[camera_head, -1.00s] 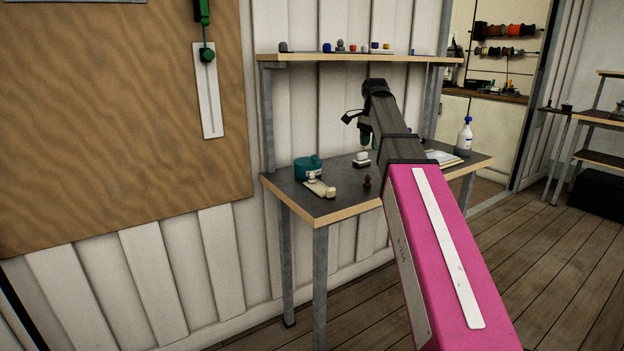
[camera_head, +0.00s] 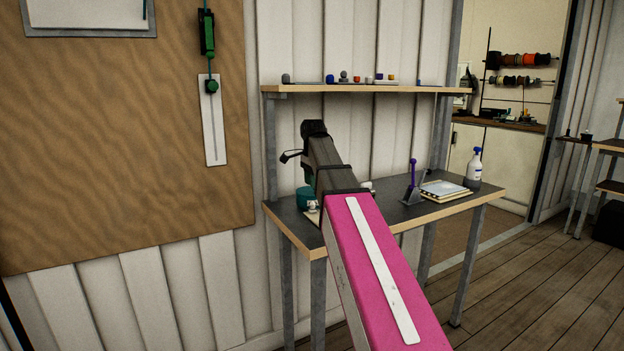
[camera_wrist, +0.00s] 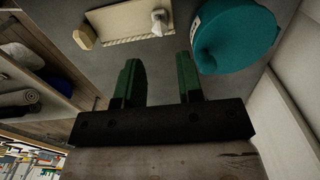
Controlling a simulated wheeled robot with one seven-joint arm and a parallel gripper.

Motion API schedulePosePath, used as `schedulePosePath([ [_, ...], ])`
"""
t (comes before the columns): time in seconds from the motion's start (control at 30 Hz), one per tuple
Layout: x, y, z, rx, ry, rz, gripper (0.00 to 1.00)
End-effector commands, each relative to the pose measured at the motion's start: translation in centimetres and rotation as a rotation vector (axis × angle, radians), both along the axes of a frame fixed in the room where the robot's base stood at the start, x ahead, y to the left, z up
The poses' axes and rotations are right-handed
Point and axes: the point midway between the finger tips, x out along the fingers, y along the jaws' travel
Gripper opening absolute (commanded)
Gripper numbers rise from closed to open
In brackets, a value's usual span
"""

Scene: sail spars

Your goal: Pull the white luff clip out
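In the wrist view a small white piece (camera_wrist: 158,22), which looks like the luff clip, sits on a flat cream board (camera_wrist: 122,22) with a beige block (camera_wrist: 84,37) at its left end. I cannot tell how it is fixed there. My gripper (camera_wrist: 160,66) is open and empty, its two green fingers apart. In that picture the fingers lie below the board, with the white piece above the gap between them. In the head view my arm hides most of the board and the clip.
A round teal container (camera_wrist: 235,36) stands right of the board, close to the right finger; it also shows in the head view (camera_head: 305,198). On the workbench (camera_head: 452,208) are a purple-handled tool (camera_head: 412,180), a notebook (camera_head: 444,190) and a spray bottle (camera_head: 474,168). A shelf (camera_head: 370,90) hangs above.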

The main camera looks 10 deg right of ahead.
Motion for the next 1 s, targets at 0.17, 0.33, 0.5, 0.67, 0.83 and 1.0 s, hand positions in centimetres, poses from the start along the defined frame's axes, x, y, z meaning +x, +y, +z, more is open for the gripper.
schedulePosePath([
  [0.17,-0.1,0.0,-1.1,-0.001,0.002,0.001,0.34],
  [0.33,-0.1,0.0,-3.0,0.000,0.001,0.002,0.34],
  [0.5,-0.1,0.0,-5.1,0.000,0.001,0.002,0.34],
  [0.67,-0.1,0.0,-7.2,0.001,0.001,0.003,0.34],
  [0.83,0.0,0.0,-7.6,0.000,0.000,0.003,0.00],
  [1.0,0.0,0.0,-7.6,0.000,0.000,0.003,0.00],
])
